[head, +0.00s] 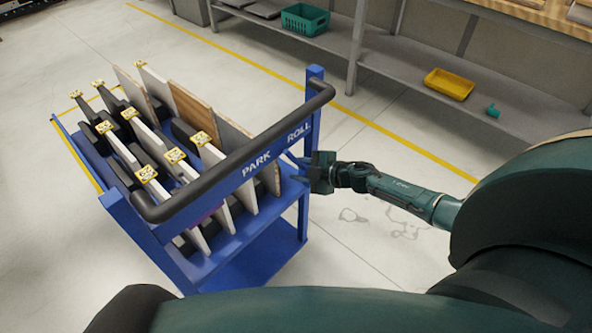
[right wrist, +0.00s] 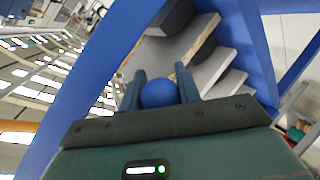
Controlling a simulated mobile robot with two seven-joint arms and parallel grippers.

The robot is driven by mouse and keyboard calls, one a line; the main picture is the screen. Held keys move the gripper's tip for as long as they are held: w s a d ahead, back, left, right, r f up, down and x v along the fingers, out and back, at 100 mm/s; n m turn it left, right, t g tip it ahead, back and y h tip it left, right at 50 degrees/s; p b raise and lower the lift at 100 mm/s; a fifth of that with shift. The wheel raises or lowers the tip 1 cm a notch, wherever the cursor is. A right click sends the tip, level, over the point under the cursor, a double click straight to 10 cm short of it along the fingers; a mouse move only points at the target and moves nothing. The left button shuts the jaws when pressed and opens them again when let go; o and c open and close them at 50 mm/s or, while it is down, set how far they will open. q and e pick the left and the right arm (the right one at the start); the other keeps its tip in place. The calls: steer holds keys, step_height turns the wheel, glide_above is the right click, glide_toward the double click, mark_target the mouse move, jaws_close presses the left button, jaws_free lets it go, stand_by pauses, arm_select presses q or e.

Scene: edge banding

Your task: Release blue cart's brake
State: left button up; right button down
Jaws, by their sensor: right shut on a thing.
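The blue cart (head: 262,268) stands on the floor left of centre in the head view, with a black push handle (head: 240,156) along its near side. The words PARK and ROLL are on the blue bar under the handle, with ROLL toward the right end. My right gripper (head: 318,171) is at the cart's right end, below ROLL. In the right wrist view a round blue knob (right wrist: 158,94) sits between its two fingers, and the gripper is shut on it. The brake lever's exact position is hard to make out behind the gripper. My left gripper is not in view.
Upright panels (head: 190,105) with yellow-and-white tags stand in the cart. A grey shelf unit (head: 400,88) at the back holds a green crate (head: 305,19) and a yellow tray (head: 449,84). The floor right of the cart is clear, with a yellow line crossing it.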

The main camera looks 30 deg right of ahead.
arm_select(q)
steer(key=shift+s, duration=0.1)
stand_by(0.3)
arm_select(e)
steer(key=c, duration=1)
jaws_free()
steer(key=shift+s+d+r, duration=0.2)
steer(key=shift+s, duration=0.1)
arm_select(q)
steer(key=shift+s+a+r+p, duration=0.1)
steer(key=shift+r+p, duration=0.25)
steer(key=shift+p, duration=0.5)
arm_select(e)
steer(key=v, duration=1.2)
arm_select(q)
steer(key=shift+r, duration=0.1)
arm_select(e)
steer(key=shift+s+d+r, duration=0.1)
steer(key=shift+r, duration=0.05)
